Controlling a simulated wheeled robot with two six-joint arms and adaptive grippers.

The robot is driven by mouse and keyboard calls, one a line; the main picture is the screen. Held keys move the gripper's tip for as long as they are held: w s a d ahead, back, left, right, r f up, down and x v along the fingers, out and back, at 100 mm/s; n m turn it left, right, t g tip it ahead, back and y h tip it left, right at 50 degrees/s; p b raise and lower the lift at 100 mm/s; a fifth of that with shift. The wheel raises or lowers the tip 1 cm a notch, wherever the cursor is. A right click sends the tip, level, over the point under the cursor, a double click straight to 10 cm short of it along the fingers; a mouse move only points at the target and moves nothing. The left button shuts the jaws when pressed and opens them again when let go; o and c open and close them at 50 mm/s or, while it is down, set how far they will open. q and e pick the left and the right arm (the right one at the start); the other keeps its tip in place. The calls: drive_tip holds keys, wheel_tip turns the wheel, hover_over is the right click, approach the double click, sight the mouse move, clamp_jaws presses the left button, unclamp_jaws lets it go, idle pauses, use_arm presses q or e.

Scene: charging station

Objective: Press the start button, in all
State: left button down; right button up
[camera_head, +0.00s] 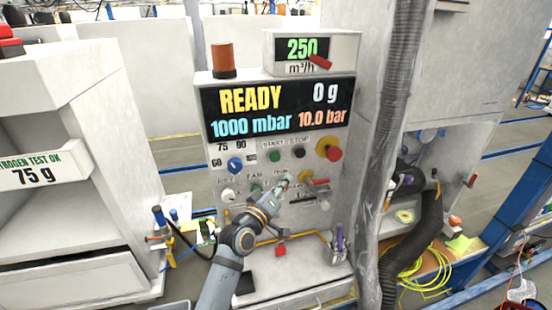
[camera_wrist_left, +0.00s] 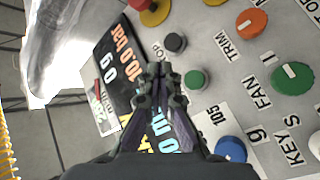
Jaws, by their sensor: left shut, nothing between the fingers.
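The green start button (camera_head: 275,156) sits on the control panel under the START label, left of the black stop button (camera_head: 299,152). The display (camera_head: 278,106) above reads READY, 0 g, 1000 mbar and 10.0 bar. My left gripper (camera_head: 282,185) is shut and empty, in front of the panel and below the start button in the head view. In the left wrist view the green button (camera_wrist_left: 195,80) is just right of the closed fingertips (camera_wrist_left: 158,72), with the black button (camera_wrist_left: 175,42) above it. A gap to the panel is hard to judge. My right gripper is not in view.
A red knob on a yellow base (camera_head: 329,149) is right of the buttons. A blue knob (camera_head: 235,165) and other dials surround them. A grey corrugated hose (camera_head: 398,110) hangs right of the panel. A white cabinet (camera_head: 60,110) stands at left.

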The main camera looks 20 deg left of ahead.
sight(280, 156)
use_arm(q)
drive_tip(key=w+a+b, duration=0.3)
drive_tip(key=w+a, duration=0.2)
drive_tip(key=w, duration=0.2)
drive_tip(key=shift+w, duration=0.15)
drive_tip(key=shift+w, duration=0.1)
idle(1.4)
drive_tip(key=shift+w+a, duration=0.2)
drive_tip(key=shift+w, duration=0.05)
drive_tip(key=shift+w+a+b, duration=0.3)
drive_tip(key=shift+w+b, duration=0.1)
drive_tip(key=shift+b, duration=0.15)
idle(0.5)
drive_tip(key=shift+s, duration=0.1)
drive_tip(key=shift+s+d+p, duration=0.5)
drive_tip(key=shift+s+p, duration=0.15)
drive_tip(key=shift+s, duration=0.05)
